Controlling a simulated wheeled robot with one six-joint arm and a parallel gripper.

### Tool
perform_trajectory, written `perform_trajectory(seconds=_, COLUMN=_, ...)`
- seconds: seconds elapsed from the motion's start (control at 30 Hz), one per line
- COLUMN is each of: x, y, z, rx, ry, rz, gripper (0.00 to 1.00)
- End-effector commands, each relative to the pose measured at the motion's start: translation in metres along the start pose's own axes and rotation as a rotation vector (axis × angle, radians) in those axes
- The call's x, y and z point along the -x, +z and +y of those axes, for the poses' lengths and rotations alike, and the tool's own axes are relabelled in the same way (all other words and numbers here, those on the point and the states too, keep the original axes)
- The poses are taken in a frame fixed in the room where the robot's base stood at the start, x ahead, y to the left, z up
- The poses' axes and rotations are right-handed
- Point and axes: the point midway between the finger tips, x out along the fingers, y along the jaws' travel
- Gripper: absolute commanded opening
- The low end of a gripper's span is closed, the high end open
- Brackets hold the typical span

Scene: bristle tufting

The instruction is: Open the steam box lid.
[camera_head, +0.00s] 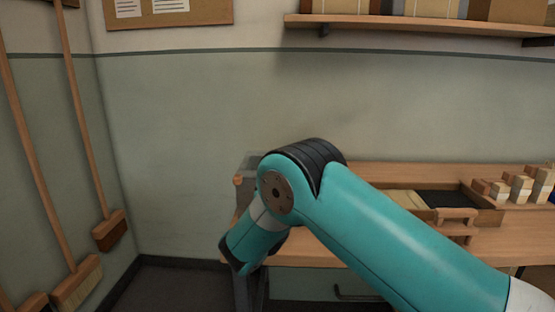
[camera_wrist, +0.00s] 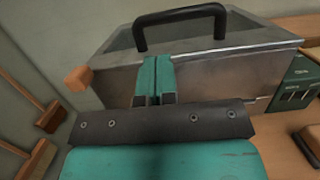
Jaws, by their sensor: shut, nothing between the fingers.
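The steam box (camera_wrist: 230,66) is a grey metal box in the wrist view, with a wooden knob (camera_wrist: 78,78) at its left end. Its grey lid (camera_wrist: 178,38) appears to lie across the top and carries a black arched handle (camera_wrist: 182,13). My gripper (camera_wrist: 156,60) has its two teal fingers together, with nothing between them. In the picture they overlap the box's front, below the handle's left part and apart from it. In the head view, my arm hides most of the steam box (camera_head: 247,165) and the gripper's fingers are not visible.
The wooden bench (camera_head: 365,172) runs right from the box. A tray (camera_head: 488,215) and several small bristle blocks (camera_head: 518,187) stand on it. Brooms (camera_head: 92,150) lean at the left wall. A wooden shelf (camera_head: 420,24) hangs above; the wall space below it is clear.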

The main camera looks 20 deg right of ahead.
Motion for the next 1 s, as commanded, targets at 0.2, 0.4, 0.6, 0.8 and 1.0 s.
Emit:
perform_trajectory(seconds=0.2, x=-0.008, y=0.007, z=-0.001, rx=0.001, ry=0.000, rz=0.003, gripper=0.00)
perform_trajectory(seconds=0.4, x=-0.011, y=0.006, z=-0.003, rx=0.001, ry=0.000, rz=0.003, gripper=0.00)
perform_trajectory(seconds=0.6, x=-0.029, y=0.006, z=-0.004, rx=-0.002, ry=-0.002, rz=0.002, gripper=0.00)
perform_trajectory(seconds=0.8, x=-0.049, y=0.000, z=-0.005, rx=-0.003, ry=-0.003, rz=0.000, gripper=0.00)
perform_trajectory(seconds=1.0, x=-0.060, y=-0.001, z=-0.004, rx=-0.001, ry=0.000, rz=0.001, gripper=0.00)
